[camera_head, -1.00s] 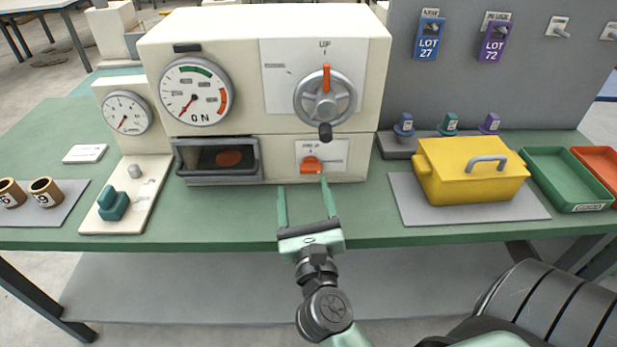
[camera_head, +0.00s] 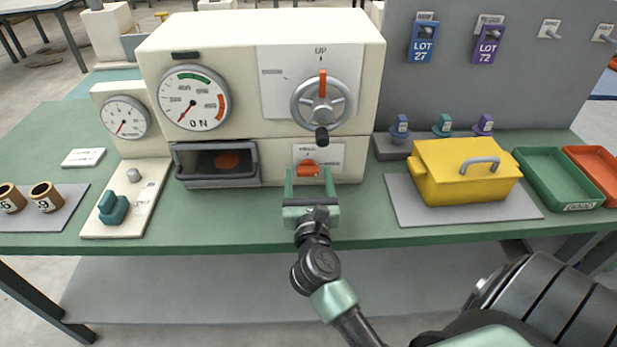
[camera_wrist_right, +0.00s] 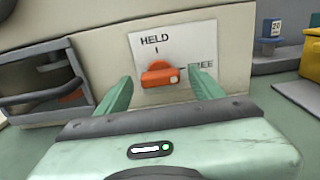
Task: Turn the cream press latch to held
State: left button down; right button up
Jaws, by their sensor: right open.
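The cream press (camera_head: 275,90) stands on the green bench. Its latch is an orange knob (camera_head: 307,168) on a white plate low on the front. In the right wrist view the orange latch (camera_wrist_right: 160,75) lies between my fingers, with its handle pointing right toward the word ending in "REE"; "HELD" is printed above it. My right gripper (camera_head: 309,173) is open, with a fingertip on either side of the latch and a gap showing on each side. Whether the tips touch the plate I cannot tell. My left gripper is not in view.
Above the latch is a grey handwheel (camera_head: 321,103) with a dark knob hanging low. A grey-framed drawer (camera_head: 216,180) is left of the latch. A yellow lidded box (camera_head: 465,175) stands to the right. The bench front between them is clear.

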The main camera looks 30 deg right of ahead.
jog(key=shift+c, duration=0.4)
jog(key=c, duration=1.3)
jog(key=shift+r+n+p, duration=0.15)
jog(key=shift+n+p, duration=0.75)
jog(key=shift+p, duration=0.3)
jog(key=n+p, duration=1)
jog(key=n, duration=0.1)
jog(key=shift+n+p, duration=0.3)
jog(key=n+p, duration=0.2)
jog(key=n, duration=0.1)
jog(key=shift+n+p, duration=0.4)
jog(key=shift+n, duration=0.3)
jog(key=shift+f, duration=0.2)
